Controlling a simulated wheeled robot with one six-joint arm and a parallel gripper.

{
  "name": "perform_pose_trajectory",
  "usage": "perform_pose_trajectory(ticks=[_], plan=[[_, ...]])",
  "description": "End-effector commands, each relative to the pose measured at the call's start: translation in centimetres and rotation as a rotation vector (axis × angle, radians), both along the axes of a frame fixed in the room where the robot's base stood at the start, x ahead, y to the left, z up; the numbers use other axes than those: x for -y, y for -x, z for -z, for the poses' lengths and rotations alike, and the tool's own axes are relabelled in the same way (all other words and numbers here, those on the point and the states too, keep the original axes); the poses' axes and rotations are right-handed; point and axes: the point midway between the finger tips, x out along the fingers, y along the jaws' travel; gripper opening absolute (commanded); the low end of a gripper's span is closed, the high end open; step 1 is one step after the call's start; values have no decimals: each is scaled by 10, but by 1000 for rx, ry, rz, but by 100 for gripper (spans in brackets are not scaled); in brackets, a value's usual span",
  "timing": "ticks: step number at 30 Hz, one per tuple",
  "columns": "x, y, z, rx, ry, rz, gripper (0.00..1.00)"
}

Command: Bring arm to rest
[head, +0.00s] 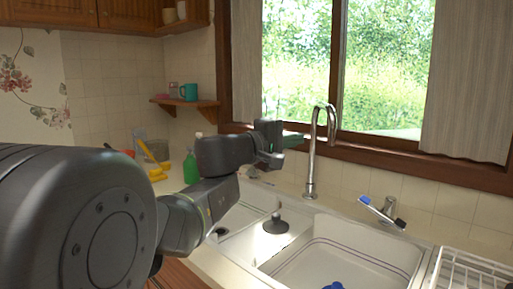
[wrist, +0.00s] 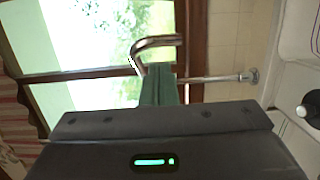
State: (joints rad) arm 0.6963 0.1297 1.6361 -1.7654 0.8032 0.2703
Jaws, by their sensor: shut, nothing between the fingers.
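My arm reaches from the left over the counter in the head view. My gripper (head: 292,140) is shut and empty, raised above the sink and pointing right, toward the faucet (head: 313,150). In the head view its fingertips end just left of the faucet's upright pipe; I cannot tell the exact gap. In the wrist view, the closed green fingers of my gripper (wrist: 160,85) stand in front of the faucet (wrist: 215,78), which appears on its side.
The double sink (head: 345,255) lies below, with a black stopper (head: 275,225) and a blue thing (head: 333,286) in it. A dish rack (head: 470,270) stands right. A green bottle (head: 190,168) stands behind my arm. The window (head: 385,65) is behind the faucet.

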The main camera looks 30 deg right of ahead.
Motion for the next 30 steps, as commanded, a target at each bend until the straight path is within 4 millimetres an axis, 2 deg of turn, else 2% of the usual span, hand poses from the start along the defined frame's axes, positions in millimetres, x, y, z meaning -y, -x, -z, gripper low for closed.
perform_pose_trajectory(ticks=[10, 14, 30], plan=[[0, -1, 0, 0, 0, 0, 0], [7, -5, 0, -1, -1, 0, 0], [76, -49, -1, -1, -1, 0, 0]])
